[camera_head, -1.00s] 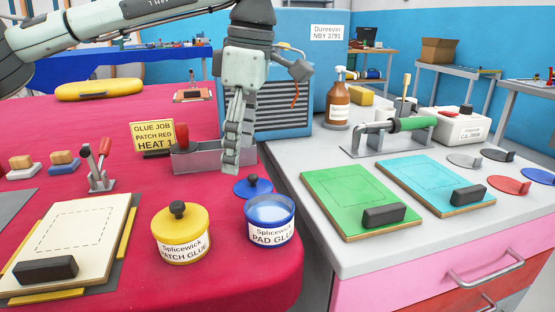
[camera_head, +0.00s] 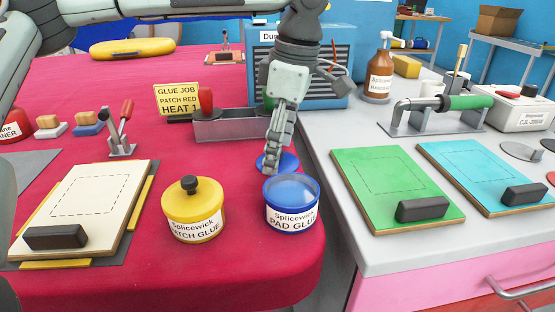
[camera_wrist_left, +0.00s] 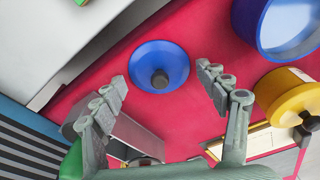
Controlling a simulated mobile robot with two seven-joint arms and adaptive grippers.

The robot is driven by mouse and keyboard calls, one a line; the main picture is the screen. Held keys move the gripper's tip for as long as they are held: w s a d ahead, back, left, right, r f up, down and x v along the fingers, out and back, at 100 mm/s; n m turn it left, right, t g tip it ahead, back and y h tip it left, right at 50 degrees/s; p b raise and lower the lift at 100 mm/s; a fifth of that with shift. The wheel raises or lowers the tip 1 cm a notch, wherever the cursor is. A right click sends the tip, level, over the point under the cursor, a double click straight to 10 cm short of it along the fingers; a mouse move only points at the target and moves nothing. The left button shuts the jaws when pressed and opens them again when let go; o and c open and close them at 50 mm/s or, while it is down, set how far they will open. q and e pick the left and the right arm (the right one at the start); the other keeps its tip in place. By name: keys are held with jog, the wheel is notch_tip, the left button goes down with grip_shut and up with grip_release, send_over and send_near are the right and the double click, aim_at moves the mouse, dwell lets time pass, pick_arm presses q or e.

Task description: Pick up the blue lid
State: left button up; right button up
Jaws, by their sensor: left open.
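The blue lid (camera_head: 289,162) lies on the red table just behind the open blue pad glue pot (camera_head: 291,203). In the left wrist view the lid (camera_wrist_left: 159,66) shows whole, with a dark knob at its centre. My left gripper (camera_head: 272,168) hangs down over the lid and hides part of it in the head view. In the left wrist view its two fingers (camera_wrist_left: 162,85) are spread apart on either side of the knob, with nothing between them. I cannot tell the exact height of the fingertips above the lid. My right gripper is not in view.
A yellow patch glue pot (camera_head: 193,213) with its lid on stands left of the blue pot. A grey metal tray (camera_head: 225,128) lies behind the lid. The grey bench (camera_head: 345,247) with green (camera_head: 385,165) and cyan boards (camera_head: 480,160) is to the right.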

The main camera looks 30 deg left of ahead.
pick_arm(q)
jog(key=c, duration=1.4)
jog(key=shift+c, duration=1.4)
jog(key=shift+f, duration=0.1)
grip_shut()
jog(key=shift+s, duration=0.1)
